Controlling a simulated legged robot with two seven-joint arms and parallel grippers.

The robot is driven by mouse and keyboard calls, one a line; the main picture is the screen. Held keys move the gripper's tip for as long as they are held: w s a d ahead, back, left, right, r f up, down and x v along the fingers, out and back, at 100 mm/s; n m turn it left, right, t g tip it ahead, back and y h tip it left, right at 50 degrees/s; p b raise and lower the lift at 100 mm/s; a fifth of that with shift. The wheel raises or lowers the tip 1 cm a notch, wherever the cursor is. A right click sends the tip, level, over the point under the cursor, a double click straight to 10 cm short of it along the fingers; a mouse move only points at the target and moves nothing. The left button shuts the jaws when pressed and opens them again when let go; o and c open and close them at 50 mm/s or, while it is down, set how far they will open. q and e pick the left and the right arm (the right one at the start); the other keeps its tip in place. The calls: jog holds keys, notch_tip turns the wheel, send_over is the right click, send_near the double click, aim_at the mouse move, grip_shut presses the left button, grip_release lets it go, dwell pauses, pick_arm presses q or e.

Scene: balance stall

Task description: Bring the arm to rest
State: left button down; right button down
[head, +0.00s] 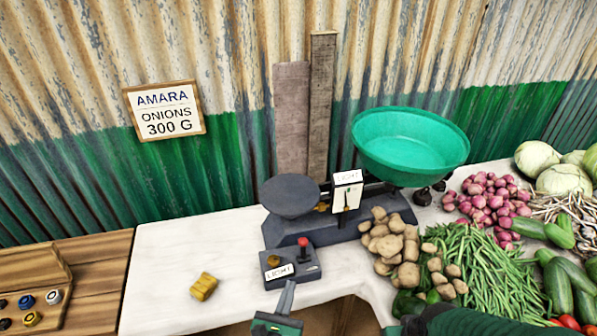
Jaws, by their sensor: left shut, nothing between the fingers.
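A dark grey balance (351,229) stands on the white counter. Its flat round plate (291,195) is at the left and looks empty. Its green bowl (412,146) is at the right, looks empty and sits higher in the picture. Between them is a white pointer card (347,190) labelled LIGHT. In front stands a dark box (291,266) with a red-knobbed lever (303,246) and a LIGHT label. My left gripper (286,296) is shut and empty, just in front of this box, at the bottom edge. My right gripper is not in view.
A yellow block (204,286) lies on the counter left of the box. A wooden tray (50,300) with several round pieces is at far left. Potatoes (390,243), green beans (480,265) and onions (488,203) crowd the right. A sign (165,110) reads AMARA ONIONS 300 G.

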pick_arm(q)
jog(key=s+d+f+m+g+h+p, duration=0.1)
jog(key=s+d+f+m+g+h, duration=0.3)
jog(key=m, duration=0.5)
jog(key=s+d+f+m+g+h, duration=0.2)
jog(key=s+f+m+g, duration=0.35)
jog(key=m, duration=0.45)
jog(key=s+a+f+m+g+y, duration=0.3)
jog(key=a+m, duration=0.4)
jog(key=a, duration=0.1)
jog(key=a+r+m+g+y+p, duration=0.1)
jog(key=a+r+m+y, duration=0.3)
jog(key=a, duration=0.4)
jog(key=a+r+m+y+p, duration=0.1)
jog(key=a+r+m, duration=0.3)
jog(key=r, duration=0.9)
jog(key=shift+s+a+r+y, duration=0.3)
jog(key=shift+a+r+y, duration=0.05)
jog(key=shift+a+y, duration=0.15)
jog(key=shift+s+g, duration=0.1)
jog(key=shift+g, duration=0.15)
